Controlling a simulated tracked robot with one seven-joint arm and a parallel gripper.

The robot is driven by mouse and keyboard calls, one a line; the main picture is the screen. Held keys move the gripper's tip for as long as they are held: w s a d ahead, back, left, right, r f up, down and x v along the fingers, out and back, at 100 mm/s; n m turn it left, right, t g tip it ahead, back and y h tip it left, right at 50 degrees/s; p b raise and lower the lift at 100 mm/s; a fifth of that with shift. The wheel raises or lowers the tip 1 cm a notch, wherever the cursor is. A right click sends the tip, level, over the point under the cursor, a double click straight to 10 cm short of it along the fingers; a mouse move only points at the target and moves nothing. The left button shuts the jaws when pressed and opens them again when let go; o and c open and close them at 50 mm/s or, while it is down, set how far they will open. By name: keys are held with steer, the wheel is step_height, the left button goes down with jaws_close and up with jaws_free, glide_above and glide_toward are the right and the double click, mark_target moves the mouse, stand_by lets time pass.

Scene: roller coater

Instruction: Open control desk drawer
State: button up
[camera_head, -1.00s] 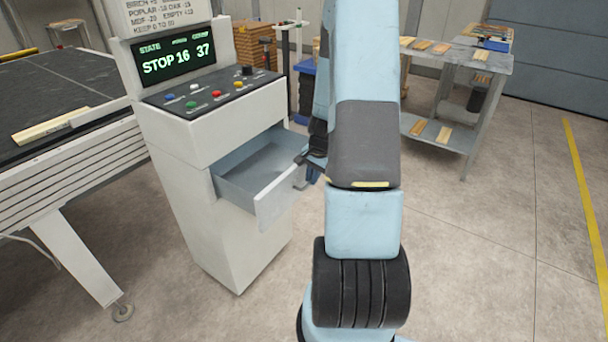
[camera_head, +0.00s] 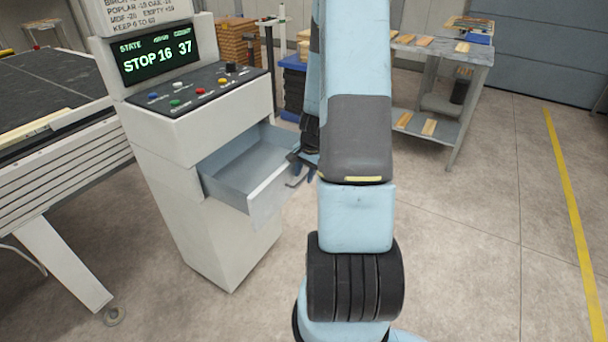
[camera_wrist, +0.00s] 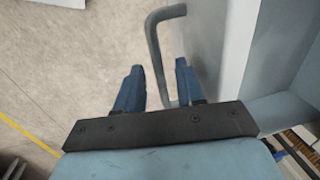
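The control desk (camera_head: 205,225) is a white cabinet with a sloped button panel and a screen reading STOP 16 37. Its grey drawer (camera_head: 235,178) is pulled well out and looks empty inside. The drawer front carries a bar handle (camera_head: 296,183), partly hidden near my arm. My gripper (camera_head: 306,166) is at the handle, mostly hidden behind my arm. In the wrist view, my gripper's blue fingers (camera_wrist: 158,85) stand apart on either side of the handle (camera_wrist: 154,48), with gaps visible on both sides. The drawer front (camera_wrist: 222,45) is right of them.
A roller machine (camera_head: 50,110) stands left of the desk. A grey workbench (camera_head: 440,75) with wood strips is at the back right. Stacked boards (camera_head: 237,45) and a blue bin (camera_head: 292,80) are behind the desk. The floor to the right is clear, with a yellow line (camera_head: 568,190).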

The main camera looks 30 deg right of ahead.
steer(key=shift+r, duration=0.15)
steer(key=shift+r, duration=0.3)
step_height(320, 180, up, 13)
steer(key=s+d, duration=0.1)
steer(key=s, duration=0.1)
steer(key=shift+s+f, duration=0.15)
steer(key=shift+f, duration=0.05)
stand_by(0.4)
steer(key=s+a+r+n+t, duration=0.1)
steer(key=s+a+r+n, duration=0.15)
steer(key=a+r, duration=0.45)
steer(key=s+a+r+n, duration=0.2)
steer(key=a+r+n, duration=0.2)
steer(key=a+r, duration=0.3)
steer(key=s+a+r+n+t, duration=0.1)
steer(key=s+a+r+n, duration=0.2)
steer(key=s, duration=0.4)
steer(key=s+a+r+n+t+h, duration=0.1)
steer(key=s+a+r+n, duration=0.2)
steer(key=s+a+r, duration=0.3)
steer(key=shift+s+r+t, duration=0.15)
steer(key=shift+s+t, duration=0.15)
steer(key=shift+s, duration=0.15)
